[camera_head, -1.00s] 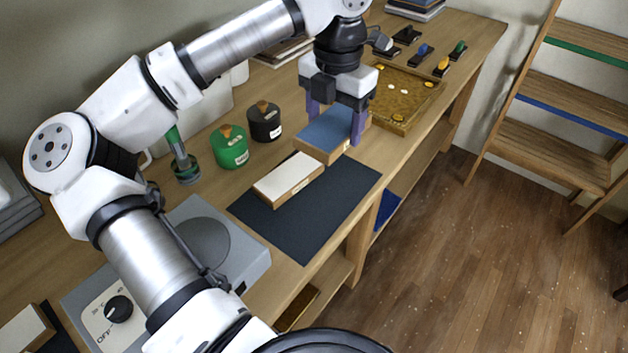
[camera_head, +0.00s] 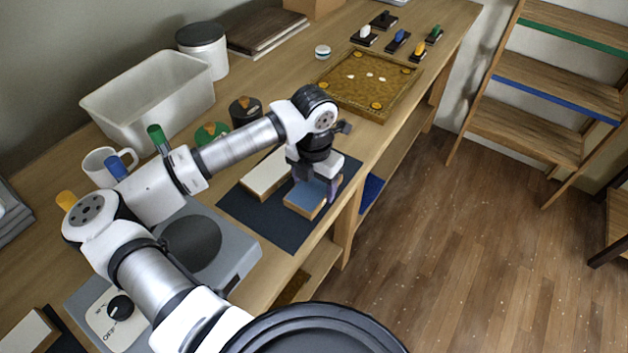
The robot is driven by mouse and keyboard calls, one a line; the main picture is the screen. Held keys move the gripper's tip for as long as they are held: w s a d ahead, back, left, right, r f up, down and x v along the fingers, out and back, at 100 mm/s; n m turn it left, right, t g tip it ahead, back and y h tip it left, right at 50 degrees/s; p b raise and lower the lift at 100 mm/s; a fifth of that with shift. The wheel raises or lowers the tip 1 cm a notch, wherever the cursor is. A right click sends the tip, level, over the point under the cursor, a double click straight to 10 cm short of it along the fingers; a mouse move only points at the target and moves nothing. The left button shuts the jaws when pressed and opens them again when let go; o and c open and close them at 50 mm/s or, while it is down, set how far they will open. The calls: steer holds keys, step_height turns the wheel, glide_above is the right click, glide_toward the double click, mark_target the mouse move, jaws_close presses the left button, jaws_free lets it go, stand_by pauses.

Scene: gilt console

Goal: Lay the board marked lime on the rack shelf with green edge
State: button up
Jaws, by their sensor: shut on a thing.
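My gripper (camera_head: 316,184) points down and is shut on a blue-topped board (camera_head: 304,198) with wooden sides. The board is over the right part of a dark mat (camera_head: 262,229) on the bench; I cannot tell whether it touches the mat. A white-topped board (camera_head: 267,174) lies on the mat just left of it. No lime marking is readable on either board. The rack (camera_head: 484,85) stands at the right, apart from the bench. Its upper shelf has a green edge (camera_head: 573,38); the shelf below has a blue edge (camera_head: 555,99).
A grey hotplate (camera_head: 233,262) is left of the mat. A white bin (camera_head: 150,105), a green pot (camera_head: 211,130) and a black pot (camera_head: 244,110) stand behind. A brown tray (camera_head: 345,98) lies beyond the gripper. The floor (camera_head: 440,240) between bench and rack is clear.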

mark_target(314, 186)
steer(key=shift+f, duration=0.2)
steer(key=shift+f, duration=0.2)
steer(key=o, duration=1.1)
step_height(314, 186, up, 12)
steer(key=b, duration=0.2)
steer(key=shift+r+b, duration=0.2)
steer(key=shift+b, duration=0.1)
